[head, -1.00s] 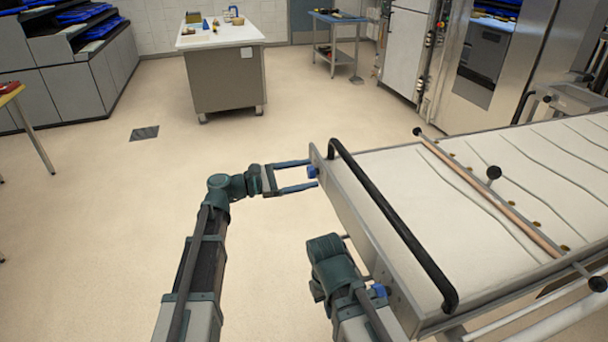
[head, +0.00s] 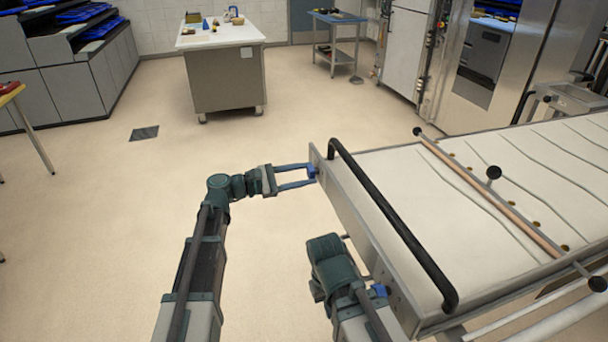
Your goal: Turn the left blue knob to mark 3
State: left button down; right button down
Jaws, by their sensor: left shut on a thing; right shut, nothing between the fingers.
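The left blue knob (head: 312,171) sits on the side face of the loader table (head: 350,212), near its far corner. My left gripper (head: 309,174) is shut on this knob, one finger on each side of it. The knob's marks are too small to read. A second blue knob (head: 379,290) shows on the same face near the close corner, partly behind my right arm. My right gripper's fingers are hidden behind its own arm, below the table's near part.
A black handle bar (head: 395,225) runs along the table's edge above the knobs. A rod with black balls (head: 494,173) crosses the white cloth top. Open floor lies to the left. A white-topped worktable (head: 222,37) stands far back.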

pick_arm(q)
jog(key=m, duration=0.4)
jog(key=shift+m, duration=0.3)
jog(key=m, duration=1.3)
jog(key=shift+f+m, duration=0.1)
jog(key=shift+m, duration=0.5)
jog(key=shift+c, duration=2)
grip_release()
jog(key=shift+w, duration=0.1)
jog(key=shift+a, duration=0.1)
jog(key=v, duration=1.3)
jog(key=shift+a, duration=0.35)
